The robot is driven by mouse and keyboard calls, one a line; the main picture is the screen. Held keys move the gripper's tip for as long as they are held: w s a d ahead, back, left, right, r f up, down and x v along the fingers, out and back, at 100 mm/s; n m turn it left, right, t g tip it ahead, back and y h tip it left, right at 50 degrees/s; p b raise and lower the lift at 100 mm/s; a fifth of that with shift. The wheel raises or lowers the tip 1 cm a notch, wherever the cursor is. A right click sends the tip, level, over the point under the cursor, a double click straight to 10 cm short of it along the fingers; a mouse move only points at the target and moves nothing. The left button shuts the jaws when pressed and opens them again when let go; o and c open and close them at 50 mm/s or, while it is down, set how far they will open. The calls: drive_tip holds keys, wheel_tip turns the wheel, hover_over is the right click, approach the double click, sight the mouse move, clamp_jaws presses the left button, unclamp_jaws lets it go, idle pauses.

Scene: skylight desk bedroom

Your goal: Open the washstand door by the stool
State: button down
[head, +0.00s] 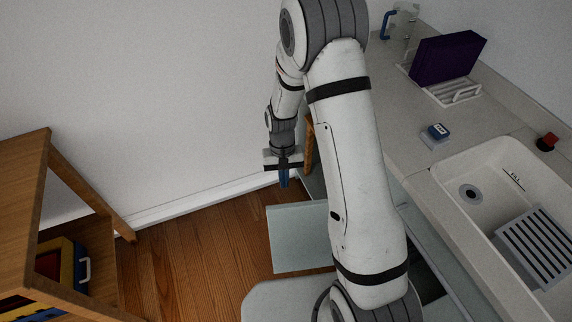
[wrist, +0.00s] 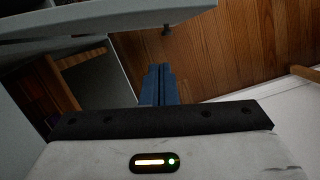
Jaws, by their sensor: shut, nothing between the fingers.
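The washstand (head: 405,150) runs down the right side of the head view, with a pale counter and a white sink. A pale grey-blue door panel (head: 300,238) stands out from its front, swung open over the floor. My arm hides the hinge side and much of the front. The panel also crosses the top left of the wrist view (wrist: 120,22). My gripper (head: 284,178) is shut and empty, beyond the panel's far edge in the head view. Its blue fingers show in the wrist view (wrist: 158,84). The stool cannot be identified surely.
An orange wooden piece (head: 309,143) shows behind my arm near the wall. A wooden shelf unit (head: 45,190) with coloured items stands at left. A purple object (head: 447,60) and a blue block (head: 437,131) are on the counter. Wood floor (head: 200,255) between shelf and door is clear.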

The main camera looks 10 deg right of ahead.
drive_tip(key=shift+s+f, duration=0.3)
drive_tip(key=shift+s, duration=0.8)
drive_tip(key=shift+s+f, duration=0.25)
drive_tip(key=shift+s, duration=0.8)
